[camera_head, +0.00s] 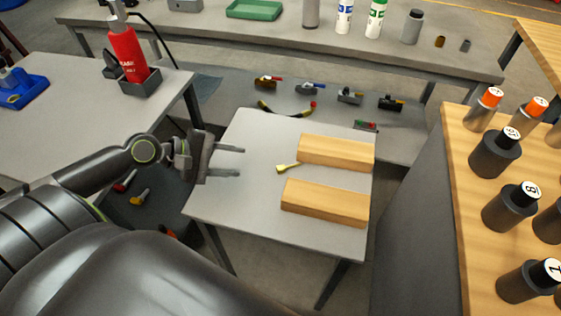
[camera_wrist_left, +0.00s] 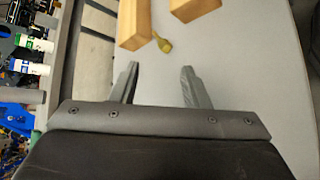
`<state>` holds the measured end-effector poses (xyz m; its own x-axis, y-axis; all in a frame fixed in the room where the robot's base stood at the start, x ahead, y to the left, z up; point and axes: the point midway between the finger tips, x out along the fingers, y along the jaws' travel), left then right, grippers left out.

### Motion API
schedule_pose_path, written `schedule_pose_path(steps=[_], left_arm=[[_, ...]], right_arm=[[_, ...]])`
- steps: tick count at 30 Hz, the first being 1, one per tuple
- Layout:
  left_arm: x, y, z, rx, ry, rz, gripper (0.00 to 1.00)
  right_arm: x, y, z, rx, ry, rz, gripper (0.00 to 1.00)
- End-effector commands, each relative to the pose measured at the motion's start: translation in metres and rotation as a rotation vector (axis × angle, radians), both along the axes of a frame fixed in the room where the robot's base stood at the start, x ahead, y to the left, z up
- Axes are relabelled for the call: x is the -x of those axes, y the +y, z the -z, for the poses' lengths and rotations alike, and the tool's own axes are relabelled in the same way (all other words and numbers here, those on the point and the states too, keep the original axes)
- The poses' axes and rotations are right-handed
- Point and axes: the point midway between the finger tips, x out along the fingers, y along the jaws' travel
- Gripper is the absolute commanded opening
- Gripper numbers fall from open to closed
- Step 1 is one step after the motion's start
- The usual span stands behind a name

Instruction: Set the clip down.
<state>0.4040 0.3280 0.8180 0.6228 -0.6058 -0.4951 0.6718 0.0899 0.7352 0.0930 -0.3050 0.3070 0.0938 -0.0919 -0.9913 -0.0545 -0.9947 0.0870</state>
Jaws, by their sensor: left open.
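A small yellow-green piece (camera_head: 286,168), apparently the clip, lies on the small grey table (camera_head: 255,140) close to the near-left end of the back wooden block (camera_head: 334,151). It also shows in the left wrist view (camera_wrist_left: 162,43) beside the corner of a wooden block (camera_wrist_left: 133,22). My left gripper (camera_head: 242,161) is open and empty. Its fingers point toward the clip, with a clear gap between fingertips and clip. The left wrist view shows the two fingers (camera_wrist_left: 160,68) spread apart with nothing between them. My right gripper is not in view.
A second wooden block (camera_head: 323,203) lies nearer on the same table. The table's left part is bare. A wooden bench (camera_head: 455,190) with numbered dark cylinders stands to the right. A red bottle (camera_head: 126,50) in a grey holder stands on the left table.

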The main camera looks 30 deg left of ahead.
Motion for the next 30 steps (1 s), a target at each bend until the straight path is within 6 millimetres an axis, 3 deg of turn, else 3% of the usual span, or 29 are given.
schedule_pose_path(steps=[18,24,30], left_arm=[[0.008,0.011,-0.042,-1.092,-0.82,0.967,0.42],[0.009,0.014,-0.05,-1.291,-0.988,1.197,0.42],[0.007,0.013,-0.048,-1.346,-1.04,1.264,0.42]], right_arm=[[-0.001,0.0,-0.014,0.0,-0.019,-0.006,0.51],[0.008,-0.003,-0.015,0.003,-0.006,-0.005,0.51],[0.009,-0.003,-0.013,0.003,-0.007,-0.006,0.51]])
